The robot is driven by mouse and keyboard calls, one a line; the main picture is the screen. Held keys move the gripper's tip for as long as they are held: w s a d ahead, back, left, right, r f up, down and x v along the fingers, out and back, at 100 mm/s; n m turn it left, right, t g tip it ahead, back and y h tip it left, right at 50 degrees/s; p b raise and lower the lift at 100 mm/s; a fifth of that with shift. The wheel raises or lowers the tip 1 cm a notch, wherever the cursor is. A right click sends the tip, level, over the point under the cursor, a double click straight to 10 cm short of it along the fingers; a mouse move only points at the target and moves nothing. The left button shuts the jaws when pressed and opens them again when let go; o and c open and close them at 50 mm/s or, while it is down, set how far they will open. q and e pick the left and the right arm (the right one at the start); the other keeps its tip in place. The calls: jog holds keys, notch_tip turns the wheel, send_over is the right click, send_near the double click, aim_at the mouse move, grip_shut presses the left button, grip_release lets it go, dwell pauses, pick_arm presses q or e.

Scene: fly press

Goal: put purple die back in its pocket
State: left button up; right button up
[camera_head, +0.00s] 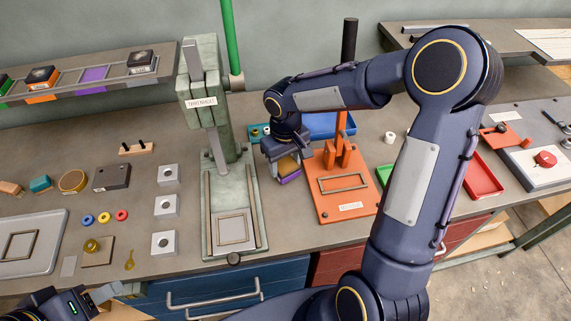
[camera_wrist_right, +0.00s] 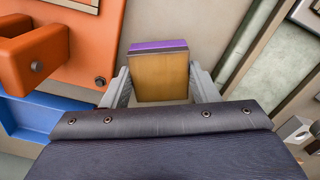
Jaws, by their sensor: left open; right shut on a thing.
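The purple die, a tan block with a purple layer on one side, is in my right gripper (camera_head: 287,165). The die (camera_head: 290,179) is held above the bench between the green press and the orange press. In the right wrist view the die (camera_wrist_right: 159,80) sits between both fingers. The rack (camera_head: 68,87) on the raised shelf at upper left has coloured pockets. Its purple pocket (camera_head: 93,75) looks empty, between a dark block (camera_head: 41,76) over orange and another dark block (camera_head: 142,62). My left gripper (camera_head: 122,296) is open and empty at the bench's front edge, lower left.
The green press (camera_head: 236,205) stands left of my right gripper, with a tall green post. The orange press (camera_head: 345,200) is close on its right. A blue tray (camera_head: 330,125) lies behind. Washers, metal blocks (camera_head: 165,208) and a grey tray (camera_head: 45,225) occupy the left bench.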

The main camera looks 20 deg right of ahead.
jog(key=shift+f, duration=0.75)
jog(key=shift+f, duration=0.15)
jog(key=o, duration=1.5)
